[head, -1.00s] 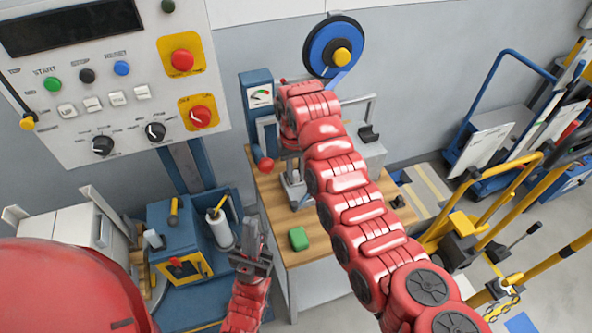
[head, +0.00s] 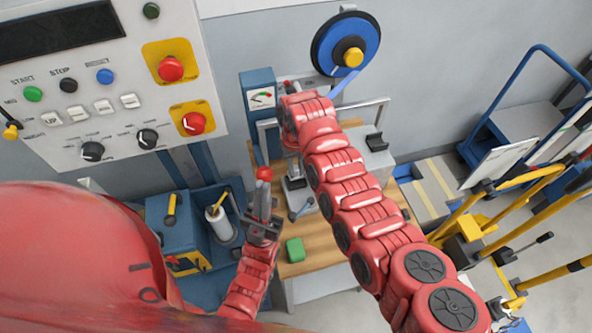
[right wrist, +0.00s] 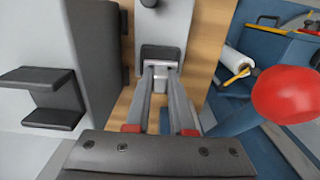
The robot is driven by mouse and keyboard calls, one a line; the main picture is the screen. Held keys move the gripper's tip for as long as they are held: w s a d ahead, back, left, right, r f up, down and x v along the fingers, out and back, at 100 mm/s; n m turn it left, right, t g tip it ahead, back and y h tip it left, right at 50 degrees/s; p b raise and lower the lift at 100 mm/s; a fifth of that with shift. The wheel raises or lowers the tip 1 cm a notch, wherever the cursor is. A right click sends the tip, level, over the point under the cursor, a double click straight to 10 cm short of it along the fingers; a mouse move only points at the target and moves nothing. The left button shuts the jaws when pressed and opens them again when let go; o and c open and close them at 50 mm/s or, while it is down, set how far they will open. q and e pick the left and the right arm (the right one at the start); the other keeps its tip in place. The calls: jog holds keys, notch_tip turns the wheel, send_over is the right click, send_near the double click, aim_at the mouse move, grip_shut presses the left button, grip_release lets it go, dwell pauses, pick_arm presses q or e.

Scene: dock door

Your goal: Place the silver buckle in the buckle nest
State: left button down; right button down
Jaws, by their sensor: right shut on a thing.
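My right arm reaches over the wooden bench (head: 322,235) in the head view, hiding its own gripper there. In the right wrist view, my right gripper (right wrist: 161,72) is shut on a small pale piece, seemingly the silver buckle (right wrist: 160,66), mostly covered by the fingers. The fingertips are at a dark grey block (right wrist: 160,53), which may belong to the buckle nest; I cannot tell whether the buckle touches it. My left gripper (head: 264,192) is upright just below the red lever knob (head: 263,173); whether it touches the lever or is open is unclear.
A green block (head: 295,250) lies on the bench near its front edge. The blue gauge post (head: 259,95) stands behind. A blue box (head: 172,222) and a white roll (head: 219,225) are at left. In the right wrist view, the red knob (right wrist: 290,95) is close at right.

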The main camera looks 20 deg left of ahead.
aim_at(296, 175)
notch_tip(296, 175, down, 2)
jog(key=shift+f+p, duration=0.2)
jog(key=shift+p, duration=0.1)
jog(key=shift+f, duration=0.6)
